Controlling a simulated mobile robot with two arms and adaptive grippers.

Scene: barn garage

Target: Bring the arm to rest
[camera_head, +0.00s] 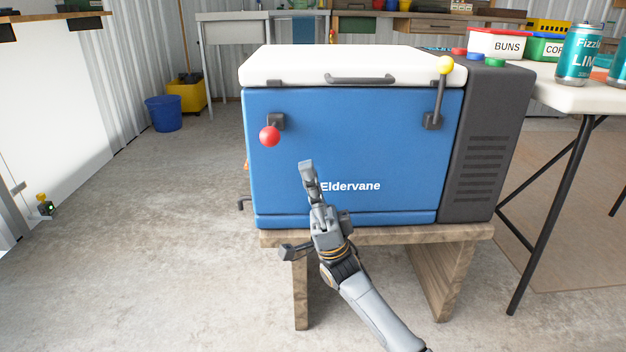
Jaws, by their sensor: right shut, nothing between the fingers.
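My right arm (375,310) reaches up from the bottom edge, right of centre. Its gripper (307,168) is shut and empty, in front of the blue cooler box (300,160) marked "Eldervane". The fingers overlap the box's front in the picture, just left of the lettering; I cannot tell how far they are from it. My left gripper is not in view.
The cooler has a white lid (300,64), a red-knobbed lever (270,136) and a yellow-knobbed lever (443,68). It stands on a wooden stand (462,270). A white table (560,95) with cans is at right.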

